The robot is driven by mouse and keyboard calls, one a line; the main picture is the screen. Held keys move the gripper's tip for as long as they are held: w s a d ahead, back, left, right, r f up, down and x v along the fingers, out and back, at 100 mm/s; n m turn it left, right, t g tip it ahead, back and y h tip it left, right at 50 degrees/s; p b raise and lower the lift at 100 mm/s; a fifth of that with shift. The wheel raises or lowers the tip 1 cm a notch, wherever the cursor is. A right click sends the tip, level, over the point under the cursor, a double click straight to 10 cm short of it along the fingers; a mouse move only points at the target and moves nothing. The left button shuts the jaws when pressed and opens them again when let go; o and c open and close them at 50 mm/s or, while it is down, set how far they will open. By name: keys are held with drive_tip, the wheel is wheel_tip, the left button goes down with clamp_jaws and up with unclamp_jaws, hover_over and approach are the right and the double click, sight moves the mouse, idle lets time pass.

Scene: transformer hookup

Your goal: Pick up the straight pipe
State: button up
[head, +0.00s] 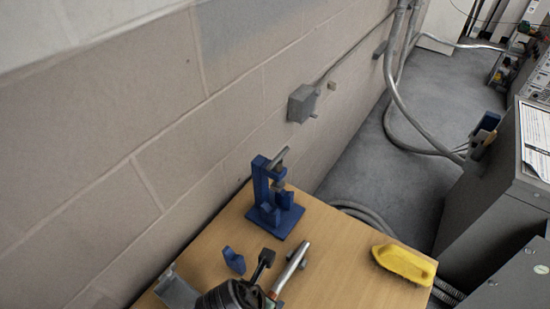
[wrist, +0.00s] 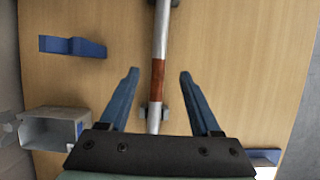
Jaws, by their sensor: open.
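The straight pipe (head: 291,266) is a silver tube with a reddish-brown band, lying above the wooden table. In the wrist view the pipe (wrist: 161,35) runs top to bottom, with its band (wrist: 158,76) between my fingertips. My gripper (wrist: 159,73) is open, with one blue finger on each side of the pipe and a visible gap on both sides. Small grey supports show beside the pipe. In the head view my dark wrist covers the table near the pipe's near end, and the fingers are hard to make out.
A blue stand (head: 275,208) with a clamp-like top stands at the table's back corner. A small blue block (head: 233,260) and an open grey box (head: 178,291) lie left of the pipe. A yellow brush (head: 403,263) lies to the right. The wooden table (head: 335,240) is bare between pipe and brush.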

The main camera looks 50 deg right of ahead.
sight(272, 294)
drive_tip(key=shift+x, duration=2.8)
drive_tip(key=shift+w+r, duration=0.1)
clamp_jaws()
